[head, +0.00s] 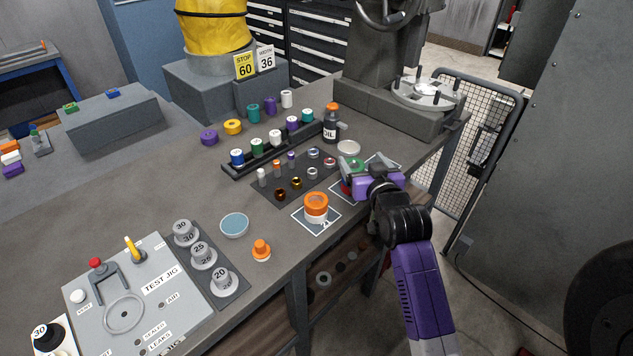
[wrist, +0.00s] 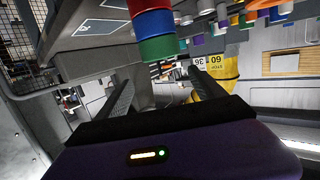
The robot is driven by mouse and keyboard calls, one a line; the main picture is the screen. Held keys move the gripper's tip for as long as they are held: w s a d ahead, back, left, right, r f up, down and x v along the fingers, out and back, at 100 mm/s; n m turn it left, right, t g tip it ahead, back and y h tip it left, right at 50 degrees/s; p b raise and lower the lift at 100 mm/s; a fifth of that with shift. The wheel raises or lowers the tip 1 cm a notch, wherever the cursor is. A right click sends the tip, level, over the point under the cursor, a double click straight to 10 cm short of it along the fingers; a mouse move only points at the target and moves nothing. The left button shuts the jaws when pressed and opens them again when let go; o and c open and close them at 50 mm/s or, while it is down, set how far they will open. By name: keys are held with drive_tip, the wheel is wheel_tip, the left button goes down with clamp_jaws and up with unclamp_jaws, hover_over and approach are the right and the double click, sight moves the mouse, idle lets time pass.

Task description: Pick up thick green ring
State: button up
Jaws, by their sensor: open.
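The thick green ring (wrist: 158,47) is at the end of a stack, with a blue ring (wrist: 154,23) and a red ring (wrist: 149,4) beyond it. The wrist view appears upside down, so the green ring is the top of the stack. In the head view a bit of the green ring (head: 351,163) shows behind my gripper (head: 352,176), and most of the stack is hidden. In the wrist view my gripper (wrist: 160,77) is open and empty. Its fingers lie either side of the green ring in the picture; I see no contact.
An orange jar-like piece (head: 316,208) stands on a marked square close left of my gripper. An oil bottle (head: 331,123), a pale round dish (head: 349,148) and a dark mat (head: 265,186) with small rings lie behind. A blue dish (head: 234,225) and test jig (head: 140,300) are at front left.

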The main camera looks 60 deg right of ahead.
sight(352, 164)
drive_tip(key=f, duration=0.1)
drive_tip(key=a+f+y, duration=0.1)
drive_tip(key=shift+w+a+f+g, duration=0.1)
drive_tip(key=shift+a+f+g, duration=0.05)
drive_tip(key=shift+f+g, duration=0.15)
drive_tip(key=shift+w+f, duration=0.15)
drive_tip(key=shift+f, duration=0.05)
drive_tip(key=shift+p+x, duration=0.8)
drive_tip(key=shift+x, duration=2.9)
drive_tip(key=shift+f, duration=0.1)
clamp_jaws()
